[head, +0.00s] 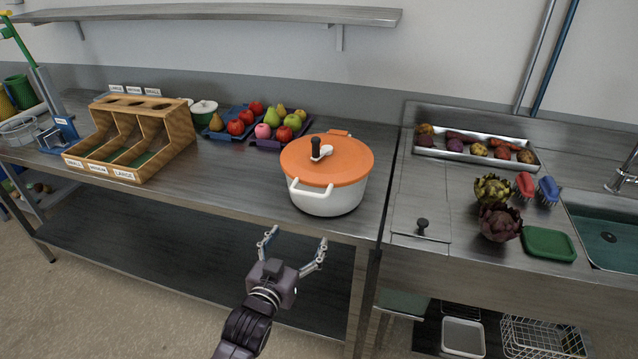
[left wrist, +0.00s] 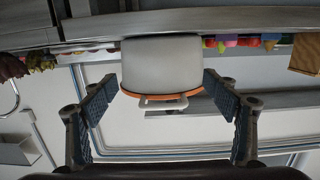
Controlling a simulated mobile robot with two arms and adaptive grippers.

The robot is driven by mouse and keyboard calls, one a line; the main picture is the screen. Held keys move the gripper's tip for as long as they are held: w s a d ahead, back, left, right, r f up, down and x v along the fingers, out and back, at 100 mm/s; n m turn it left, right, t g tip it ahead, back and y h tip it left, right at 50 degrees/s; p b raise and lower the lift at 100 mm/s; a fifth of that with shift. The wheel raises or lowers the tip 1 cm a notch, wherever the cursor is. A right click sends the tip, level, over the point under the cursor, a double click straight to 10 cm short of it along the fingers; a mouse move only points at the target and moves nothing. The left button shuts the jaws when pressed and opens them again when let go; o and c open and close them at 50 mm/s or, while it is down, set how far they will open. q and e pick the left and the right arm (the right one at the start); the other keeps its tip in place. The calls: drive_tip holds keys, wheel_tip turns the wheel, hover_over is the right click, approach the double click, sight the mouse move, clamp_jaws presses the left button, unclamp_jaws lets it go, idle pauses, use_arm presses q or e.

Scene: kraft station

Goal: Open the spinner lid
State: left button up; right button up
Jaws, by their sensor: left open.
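The spinner (head: 330,198) is a white round bowl standing on the metal table near its right front corner. Its orange lid (head: 349,165) sits closed on top, with a black knob (head: 316,148) on a white crank and a white loop handle (head: 308,194) at the front rim. My left gripper (head: 294,243) is open and empty, in front of the table's front edge and below the spinner, apart from it. In the left wrist view, which is upside down, the white bowl (left wrist: 160,65) and lid rim (left wrist: 197,93) appear between the spread fingers. My right gripper is out of view.
A wooden sorting bin (head: 180,125) stands on the left, with blue fruit trays (head: 262,142) behind the spinner's left. On the right counter are a vegetable tray (head: 440,152), artichokes (head: 500,224) and a sink (head: 610,240). A shelf (head: 230,13) hangs above.

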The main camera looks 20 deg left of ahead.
use_arm(q)
drive_tip(key=t, duration=0.1)
approach(307, 195)
drive_tip(key=w, duration=0.3)
drive_tip(key=shift+w+d+f, duration=0.1)
drive_tip(key=shift+w+d, duration=0.05)
drive_tip(key=shift+w, duration=0.45)
drive_tip(key=shift+w+d+f+p, duration=0.1)
drive_tip(key=shift+w+p, duration=0.35)
drive_tip(key=shift+w, duration=1.15)
drive_tip(key=shift+w+f+p, duration=0.1)
drive_tip(key=shift+w+p, duration=0.35)
drive_tip(key=shift+w, duration=1.15)
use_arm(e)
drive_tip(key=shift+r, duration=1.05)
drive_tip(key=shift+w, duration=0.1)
use_arm(q)
drive_tip(key=c, duration=1.3)
drive_tip(key=shift+r, duration=0.1)
drive_tip(key=shift+c, duration=0.4)
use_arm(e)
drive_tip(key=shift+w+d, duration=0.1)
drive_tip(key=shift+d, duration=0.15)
